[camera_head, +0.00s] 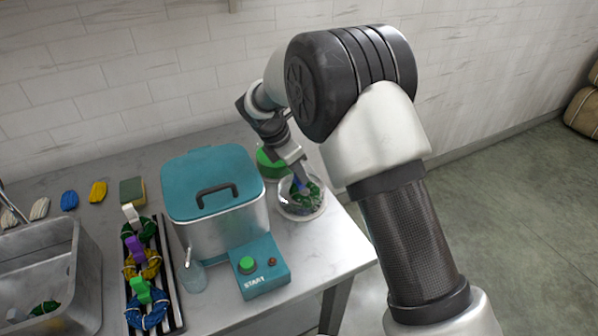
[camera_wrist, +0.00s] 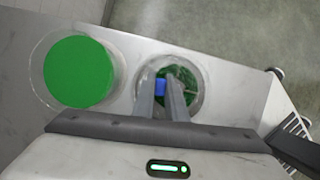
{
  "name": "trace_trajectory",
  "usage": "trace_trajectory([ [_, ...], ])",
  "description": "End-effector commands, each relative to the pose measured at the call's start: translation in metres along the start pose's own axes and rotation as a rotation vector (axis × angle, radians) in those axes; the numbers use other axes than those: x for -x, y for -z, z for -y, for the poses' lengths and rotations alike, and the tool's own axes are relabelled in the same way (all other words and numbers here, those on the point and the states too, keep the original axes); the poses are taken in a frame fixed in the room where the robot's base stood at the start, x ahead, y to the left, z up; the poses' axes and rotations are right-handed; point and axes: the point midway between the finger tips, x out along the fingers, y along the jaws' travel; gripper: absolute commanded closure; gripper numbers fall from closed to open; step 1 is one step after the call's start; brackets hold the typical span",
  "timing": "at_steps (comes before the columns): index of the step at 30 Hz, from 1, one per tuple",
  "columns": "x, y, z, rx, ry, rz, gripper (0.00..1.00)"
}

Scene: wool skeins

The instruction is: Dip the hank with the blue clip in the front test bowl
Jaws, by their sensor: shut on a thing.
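My gripper (camera_head: 297,176) points down over the front glass bowl (camera_head: 287,209) at the right end of the table. It is shut on the blue clip (camera_wrist: 160,87) of a green hank (camera_head: 311,189). The hank hangs inside the front bowl, within its rim; it also shows in the wrist view (camera_wrist: 188,77). Whether it touches the bowl's bottom I cannot tell. The fingers and the clip hide part of it. The back bowl (camera_head: 268,162), filled with green, stands behind the front one, partly hidden by my arm; the wrist view shows it at left (camera_wrist: 80,72).
A teal-lidded metal pot (camera_head: 215,225) stands left of the bowls, with a START box (camera_head: 262,282) and a small glass (camera_head: 192,278) before it. A striped rack (camera_head: 167,240) holds clipped hanks. A metal basin (camera_head: 85,270) is at far left. Small skeins (camera_head: 98,191) lie behind.

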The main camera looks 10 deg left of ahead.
Motion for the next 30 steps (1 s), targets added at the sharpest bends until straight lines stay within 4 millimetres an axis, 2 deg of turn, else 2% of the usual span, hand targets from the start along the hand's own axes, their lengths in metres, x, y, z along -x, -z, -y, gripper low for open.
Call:
trace_trajectory([
  [8, 0.000, 0.001, 0.000, 0.001, 0.000, 0.000, 1.00],
  [19, -0.002, 0.016, 0.000, 0.002, 0.000, 0.001, 1.00],
  [30, -0.001, 0.013, 0.000, 0.000, 0.000, 0.000, 1.00],
])
